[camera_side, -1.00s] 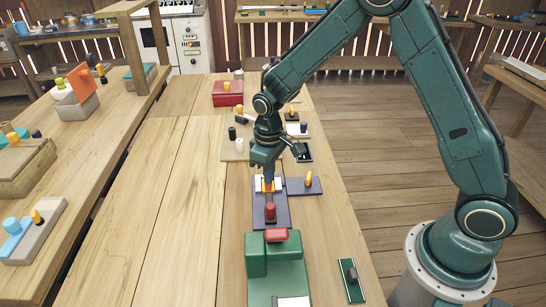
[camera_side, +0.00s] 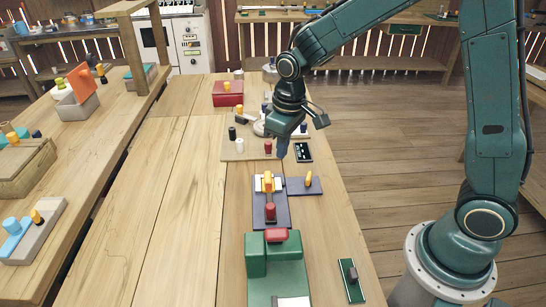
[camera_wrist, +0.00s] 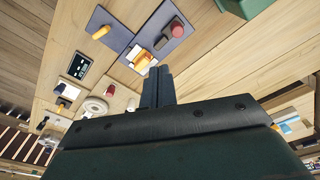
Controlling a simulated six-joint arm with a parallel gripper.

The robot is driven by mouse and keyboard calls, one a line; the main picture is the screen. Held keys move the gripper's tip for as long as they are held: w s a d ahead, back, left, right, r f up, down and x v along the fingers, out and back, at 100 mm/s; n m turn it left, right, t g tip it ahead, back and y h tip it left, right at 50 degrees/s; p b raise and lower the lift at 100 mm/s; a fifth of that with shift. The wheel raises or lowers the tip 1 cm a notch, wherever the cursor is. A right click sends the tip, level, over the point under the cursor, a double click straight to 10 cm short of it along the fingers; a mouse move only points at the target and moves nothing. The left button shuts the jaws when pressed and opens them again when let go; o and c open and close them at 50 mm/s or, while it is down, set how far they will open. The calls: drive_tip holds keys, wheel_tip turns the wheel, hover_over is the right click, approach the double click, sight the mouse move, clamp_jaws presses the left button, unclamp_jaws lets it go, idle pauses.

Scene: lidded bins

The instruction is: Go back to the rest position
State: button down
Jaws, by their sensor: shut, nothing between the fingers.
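My gripper (camera_side: 282,150) is shut and empty. It hangs above the table (camera_side: 165,190), just behind a dark blue-grey board (camera_side: 258,206) that carries a yellow handle (camera_side: 268,181) and a red knob (camera_side: 270,212). In the wrist view my shut fingers (camera_wrist: 158,84) point at the table close to that board, whose yellow handle (camera_wrist: 141,62) and red knob (camera_wrist: 177,29) show beyond them. My gripper appears clear of everything below it.
A green box (camera_side: 256,255) with a red handle stands at the front. A dark plate with a yellow peg (camera_side: 309,181) lies beside the board. A light board with pegs (camera_side: 236,149) and a red box (camera_side: 227,97) stand farther back. The table's left part is bare.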

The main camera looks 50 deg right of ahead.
drive_tip(key=s+d+r+m+t, duration=0.1)
drive_tip(key=s+d+r+t, duration=0.1)
drive_tip(key=s+r, duration=0.75)
drive_tip(key=s+r+m+t, duration=0.1)
drive_tip(key=s+r, duration=0.4)
drive_tip(key=s, duration=0.8)
drive_tip(key=shift+d+t, duration=0.4)
drive_tip(key=shift+t, duration=0.3)
drive_tip(key=c, duration=2.1)
unclamp_jaws()
drive_tip(key=shift+w, duration=0.1)
